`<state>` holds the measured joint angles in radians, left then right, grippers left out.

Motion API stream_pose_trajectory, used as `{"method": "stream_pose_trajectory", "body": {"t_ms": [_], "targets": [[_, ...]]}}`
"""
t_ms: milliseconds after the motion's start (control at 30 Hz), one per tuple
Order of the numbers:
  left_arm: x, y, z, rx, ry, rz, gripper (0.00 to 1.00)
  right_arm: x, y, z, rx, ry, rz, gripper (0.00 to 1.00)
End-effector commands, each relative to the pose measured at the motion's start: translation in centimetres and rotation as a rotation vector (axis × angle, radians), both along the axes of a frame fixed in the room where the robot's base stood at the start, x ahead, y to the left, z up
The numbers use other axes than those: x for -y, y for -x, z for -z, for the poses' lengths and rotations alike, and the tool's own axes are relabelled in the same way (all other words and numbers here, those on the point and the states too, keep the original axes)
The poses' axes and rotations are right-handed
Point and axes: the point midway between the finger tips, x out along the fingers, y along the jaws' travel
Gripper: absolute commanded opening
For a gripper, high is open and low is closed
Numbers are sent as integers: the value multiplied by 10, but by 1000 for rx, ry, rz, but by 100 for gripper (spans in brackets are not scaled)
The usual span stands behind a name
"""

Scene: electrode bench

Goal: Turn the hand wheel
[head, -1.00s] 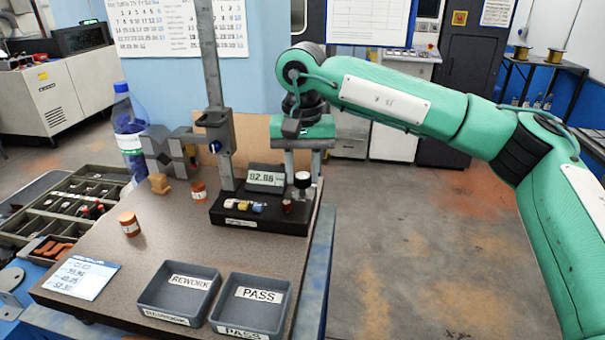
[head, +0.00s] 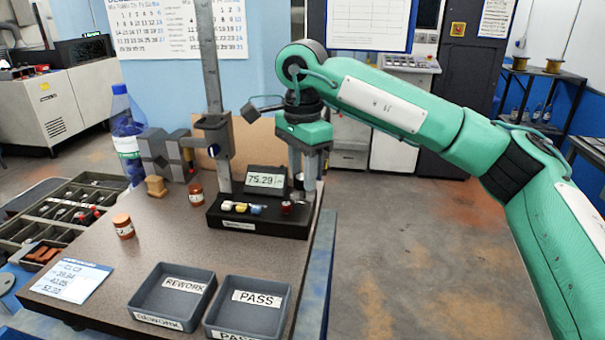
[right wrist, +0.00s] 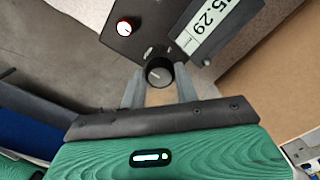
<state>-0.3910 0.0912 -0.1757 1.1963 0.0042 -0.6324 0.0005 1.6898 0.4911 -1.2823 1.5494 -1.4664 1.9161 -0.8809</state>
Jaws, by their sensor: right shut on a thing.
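The hand wheel (right wrist: 158,71) is a round black knob with a white mark, on the black base of a measuring stand. It shows clearly in the right wrist view, between the two grey fingers of my right gripper (right wrist: 159,84), which is shut on its sides. In the head view my right gripper (head: 301,178) points down at the right end of the stand's base (head: 257,218), and its fingers largely hide the wheel. The display (head: 266,180) beside it reads 75.29. My left gripper is out of view.
A red knob (right wrist: 127,26) sits near the wheel on the base. The REWORK tray (head: 172,297) and PASS tray (head: 247,306) lie at the front. Orange-brown jars (head: 124,226), a bottle (head: 127,135) and a parts organizer (head: 62,208) stand to the left.

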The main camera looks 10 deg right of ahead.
Motion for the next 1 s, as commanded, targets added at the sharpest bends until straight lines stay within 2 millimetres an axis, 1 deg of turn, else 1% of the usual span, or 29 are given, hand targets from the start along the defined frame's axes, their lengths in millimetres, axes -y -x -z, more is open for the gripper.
{"method": "stream_pose_trajectory", "body": {"t_ms": [367,633,1000], "targets": [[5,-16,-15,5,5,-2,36,0,-1,0,3,-1,357,8],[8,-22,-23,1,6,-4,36,0,0,0,4,-1,613,8],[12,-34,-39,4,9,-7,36,1,0,-1,3,-1,965,8]]}}
